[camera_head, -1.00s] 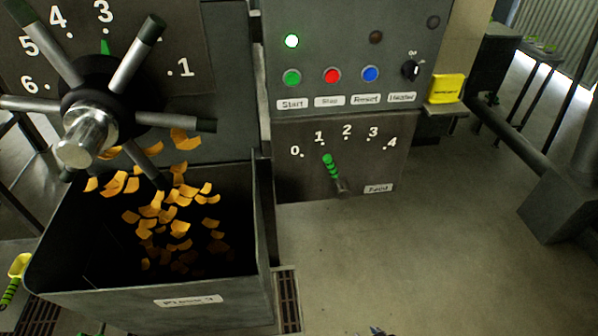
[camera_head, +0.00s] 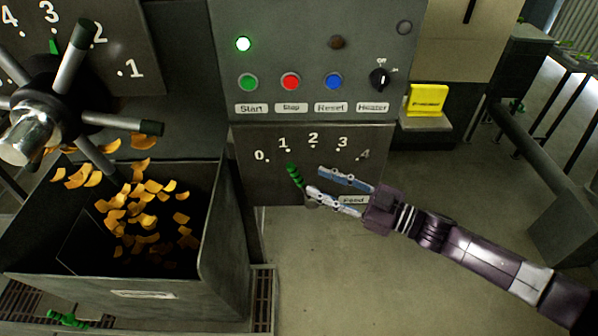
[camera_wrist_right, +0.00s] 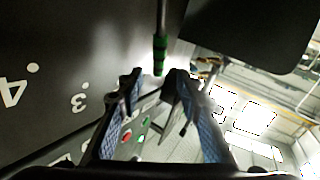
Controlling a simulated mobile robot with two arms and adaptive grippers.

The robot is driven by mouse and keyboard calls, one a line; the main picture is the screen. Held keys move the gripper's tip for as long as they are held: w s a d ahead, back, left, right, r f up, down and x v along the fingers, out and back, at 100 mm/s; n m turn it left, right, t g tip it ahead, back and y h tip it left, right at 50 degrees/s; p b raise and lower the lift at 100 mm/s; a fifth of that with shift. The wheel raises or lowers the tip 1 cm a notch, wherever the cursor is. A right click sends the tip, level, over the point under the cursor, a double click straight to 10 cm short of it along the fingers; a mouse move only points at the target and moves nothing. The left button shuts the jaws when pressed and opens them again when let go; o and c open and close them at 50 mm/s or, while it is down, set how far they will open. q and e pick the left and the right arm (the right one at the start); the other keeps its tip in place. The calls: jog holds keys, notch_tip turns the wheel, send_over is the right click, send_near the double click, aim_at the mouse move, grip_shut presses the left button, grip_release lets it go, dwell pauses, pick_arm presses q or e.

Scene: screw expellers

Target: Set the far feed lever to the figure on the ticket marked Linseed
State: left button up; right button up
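A feed lever with a green grip (camera_head: 295,176) sits on the dark panel labelled Feed (camera_head: 250,186), which has figures 0 to 4. Its grip points close to 1. My right gripper (camera_head: 316,181) is open just right of the lever, its lower finger overlapping the lever's lower part in the head view. In the right wrist view the green grip (camera_wrist_right: 160,54) lies just beyond the gap between the open fingertips (camera_wrist_right: 155,80), with nothing held. My left gripper is not in view.
Above the dial are Start, Stop and Reset buttons and a Heater knob (camera_head: 380,78); a green lamp (camera_head: 243,43) is lit. A bin (camera_head: 225,225) of orange flakes and a spoked handwheel (camera_head: 40,95) stand left. The floor below the dial is clear.

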aim_at(297, 173)
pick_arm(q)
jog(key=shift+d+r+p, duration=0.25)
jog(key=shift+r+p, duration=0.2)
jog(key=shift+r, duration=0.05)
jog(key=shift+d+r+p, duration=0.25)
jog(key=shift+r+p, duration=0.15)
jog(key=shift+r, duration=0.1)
pick_arm(e)
jog(key=x, duration=0.6)
jog(key=shift+w+a, duration=0.2)
jog(key=shift+a, duration=0.1)
grip_shut()
jog(key=shift+f, duration=0.1)
